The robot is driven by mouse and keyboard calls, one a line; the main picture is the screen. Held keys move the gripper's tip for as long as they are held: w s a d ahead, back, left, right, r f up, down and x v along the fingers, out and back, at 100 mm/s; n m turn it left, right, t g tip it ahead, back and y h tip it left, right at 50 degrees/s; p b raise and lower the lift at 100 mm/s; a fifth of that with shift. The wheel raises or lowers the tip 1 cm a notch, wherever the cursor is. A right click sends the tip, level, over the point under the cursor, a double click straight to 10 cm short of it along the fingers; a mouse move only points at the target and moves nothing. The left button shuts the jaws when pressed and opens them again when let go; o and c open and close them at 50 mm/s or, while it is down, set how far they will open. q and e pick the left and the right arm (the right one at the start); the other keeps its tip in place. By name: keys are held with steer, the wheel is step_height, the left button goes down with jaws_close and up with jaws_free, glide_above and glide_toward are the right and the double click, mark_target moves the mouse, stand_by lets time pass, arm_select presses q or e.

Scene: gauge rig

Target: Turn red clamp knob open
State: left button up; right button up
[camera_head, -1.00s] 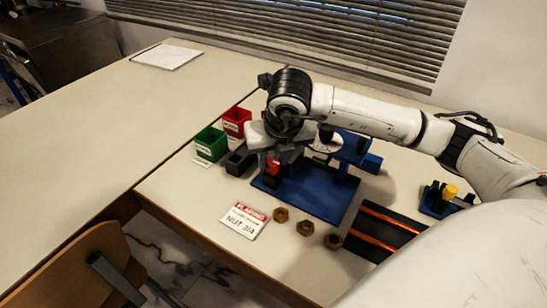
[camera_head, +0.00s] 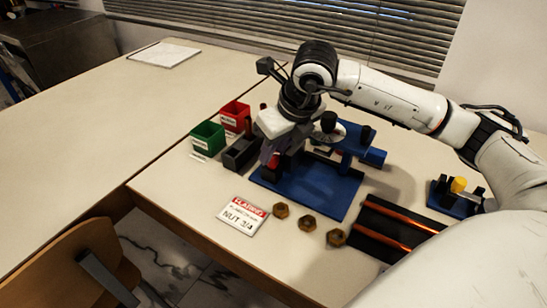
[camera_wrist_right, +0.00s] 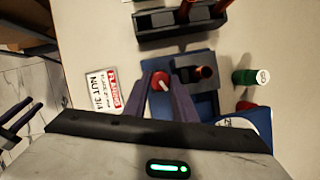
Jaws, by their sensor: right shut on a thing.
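The red clamp knob (camera_head: 274,160) stands at the front left of the blue rig (camera_head: 325,204), largely hidden by my gripper in the head view. In the right wrist view the knob (camera_wrist_right: 160,81) has a light mark across its top. My right gripper (camera_head: 273,158) points down at it. In the wrist view its two dark fingers (camera_wrist_right: 160,86) are closed around the knob's sides. Two dark, spread fingers of my left gripper (camera_wrist_right: 22,118) show at the left edge of the wrist view; the head view does not show them.
A NUT 3/4 sign (camera_head: 242,216) and several brass nuts (camera_head: 307,223) lie in front of the rig. A black tray with copper bars (camera_head: 390,227) is to the right. Green (camera_head: 208,139) and red (camera_head: 236,116) bins stand behind left. The left table is mostly clear.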

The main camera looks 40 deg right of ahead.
steer(key=n+y+b, duration=0.1)
steer(key=n, duration=0.2)
steer(key=shift+d+f, duration=0.1)
steer(key=shift+d, duration=0.05)
steer(key=shift+n+g+y+b, duration=0.3)
steer(key=shift+n+y+b, duration=0.1)
steer(key=shift+n, duration=0.4)
steer(key=shift+w+n+y, duration=0.1)
steer(key=shift+n+y, duration=0.3)
steer(key=shift+n, duration=0.6)
steer(key=n+g, duration=0.1)
steer(key=n, duration=0.2)
steer(key=shift+d+y, duration=0.1)
steer(key=shift+y, duration=0.3)
steer(key=shift+w+n+g+y+p, duration=0.15)
steer(key=shift+n+g+p, duration=0.15)
steer(key=shift+n, duration=0.5)
steer(key=shift+n+g+y+p, duration=0.15)
steer(key=shift+n+g+p, duration=0.15)
steer(key=shift+n, duration=0.5)
steer(key=o, duration=0.7)
steer(key=shift+o, duration=0.3)
